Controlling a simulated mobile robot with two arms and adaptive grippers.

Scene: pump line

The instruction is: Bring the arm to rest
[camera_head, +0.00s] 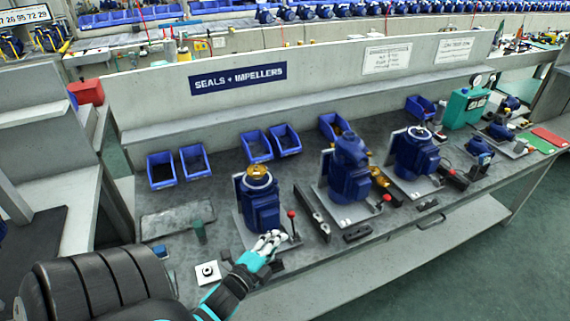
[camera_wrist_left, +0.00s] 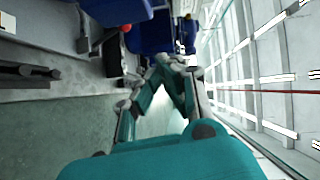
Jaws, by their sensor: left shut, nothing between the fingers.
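My left arm comes in from the lower left in the head view. Its gripper (camera_head: 270,240) is above the front edge of the workbench, in front of the nearest blue pump (camera_head: 263,205). In the left wrist view the gripper (camera_wrist_left: 178,62) has its fingers drawn together, with nothing between them. Whether the fingertips touch the pump's base plate cannot be told. The blue pump has a brass part on top and stands on a plate with a red-knobbed lever (camera_head: 291,215). My right gripper does not show.
The grey workbench (camera_head: 180,250) carries two more blue pumps, a middle one (camera_head: 349,175) and a right one (camera_head: 415,153). Blue bins (camera_head: 161,172) line the back. A white plate (camera_head: 208,273) with a dark ring lies left of the gripper. Open floor (camera_head: 450,265) is at lower right.

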